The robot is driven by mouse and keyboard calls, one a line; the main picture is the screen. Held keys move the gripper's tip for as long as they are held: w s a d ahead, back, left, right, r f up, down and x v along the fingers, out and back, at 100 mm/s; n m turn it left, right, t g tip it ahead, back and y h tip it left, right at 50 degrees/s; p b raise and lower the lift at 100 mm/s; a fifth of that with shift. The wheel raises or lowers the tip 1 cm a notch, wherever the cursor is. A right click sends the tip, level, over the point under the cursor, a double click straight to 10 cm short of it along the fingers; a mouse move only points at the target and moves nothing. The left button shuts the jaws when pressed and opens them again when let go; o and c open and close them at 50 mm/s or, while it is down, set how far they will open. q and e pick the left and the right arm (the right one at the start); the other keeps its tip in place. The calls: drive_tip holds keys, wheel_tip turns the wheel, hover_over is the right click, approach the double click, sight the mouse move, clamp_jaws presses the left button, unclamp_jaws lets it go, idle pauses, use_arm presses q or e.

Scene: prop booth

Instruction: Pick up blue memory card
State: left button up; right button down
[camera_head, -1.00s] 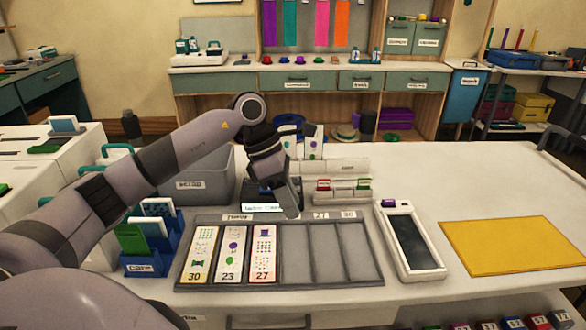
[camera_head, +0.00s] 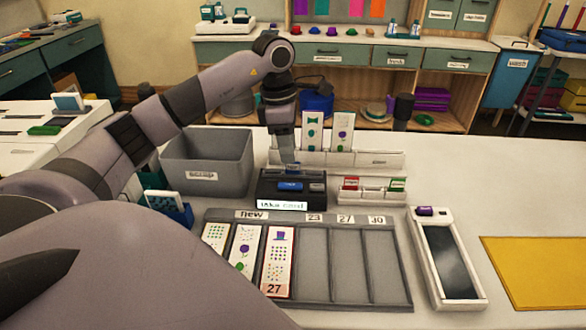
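A small blue piece, likely the blue memory card (camera_head: 289,186), sits in the top of a black holder (camera_head: 265,190) with a white label on its front. My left gripper (camera_head: 288,162) points down just behind and above the holder, with its tip close to the blue piece. It is seen edge-on, so I cannot tell whether its fingers are apart or whether they touch anything. My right gripper is out of view.
A grey bin (camera_head: 205,165) stands left of the holder. A small white rack (camera_head: 370,192) with red and green cards stands right. In front is a tray (camera_head: 330,222) with printed strips. A white rack (camera_head: 350,160) is behind. A handheld device (camera_head: 445,260) and yellow mat (camera_head: 545,270) lie right.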

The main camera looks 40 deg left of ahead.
use_arm(q)
drive_tip(key=f, duration=0.4)
drive_tip(key=shift+w+d, duration=0.25)
drive_tip(key=shift+d, duration=0.15)
clamp_jaws()
drive_tip(key=shift+r, duration=0.1)
wheel_tip(320, 180, up, 20)
drive_tip(key=p, duration=0.3)
drive_tip(key=shift+f, duration=0.2)
